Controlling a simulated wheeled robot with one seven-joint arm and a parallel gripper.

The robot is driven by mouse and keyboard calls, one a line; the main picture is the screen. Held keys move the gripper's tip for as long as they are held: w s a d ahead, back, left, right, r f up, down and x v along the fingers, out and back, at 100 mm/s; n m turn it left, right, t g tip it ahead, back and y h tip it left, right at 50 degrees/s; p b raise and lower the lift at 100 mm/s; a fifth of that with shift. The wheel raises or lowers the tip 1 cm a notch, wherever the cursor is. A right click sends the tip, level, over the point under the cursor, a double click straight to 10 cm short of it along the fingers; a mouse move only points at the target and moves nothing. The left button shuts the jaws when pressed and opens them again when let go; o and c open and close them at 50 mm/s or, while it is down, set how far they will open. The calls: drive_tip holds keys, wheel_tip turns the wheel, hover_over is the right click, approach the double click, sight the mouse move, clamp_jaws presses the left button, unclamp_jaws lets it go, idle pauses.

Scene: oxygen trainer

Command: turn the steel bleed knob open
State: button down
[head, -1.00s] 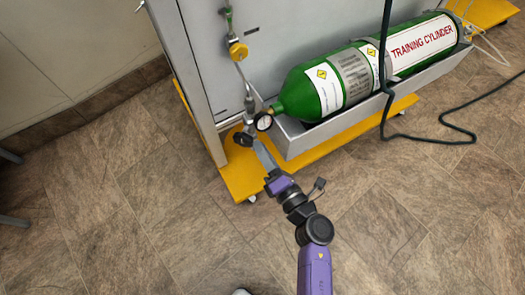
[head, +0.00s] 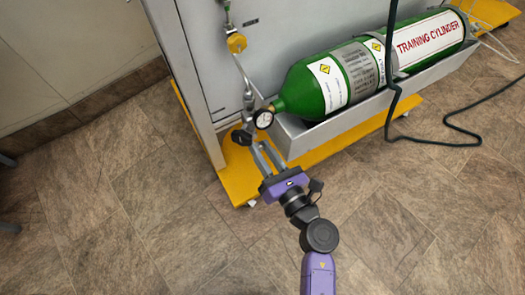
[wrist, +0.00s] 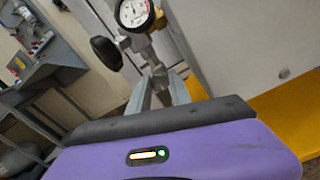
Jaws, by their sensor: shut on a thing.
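The steel bleed knob (wrist: 158,71) is a small steel piece under the valve fitting, between my fingertips in the wrist view. In the head view it is too small and too covered by the fingers to make out. My gripper (head: 262,149) is shut on it; the two grey fingers show side by side, and its fingertips are also in the wrist view (wrist: 160,80). How far the knob is turned cannot be told.
A pressure gauge (head: 264,120) and a black handwheel (head: 241,137) sit close to my fingertips. The green cylinder (head: 308,88) lies in a grey trough at right. A yellow valve (head: 236,43) is higher on the line.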

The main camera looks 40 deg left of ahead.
drive_tip(key=shift+d+n, duration=0.1)
drive_tip(key=shift+n, duration=0.3)
drive_tip(key=c, duration=1.2)
unclamp_jaws()
drive_tip(key=shift+p+v, duration=0.95)
drive_tip(key=shift+v, duration=2.9)
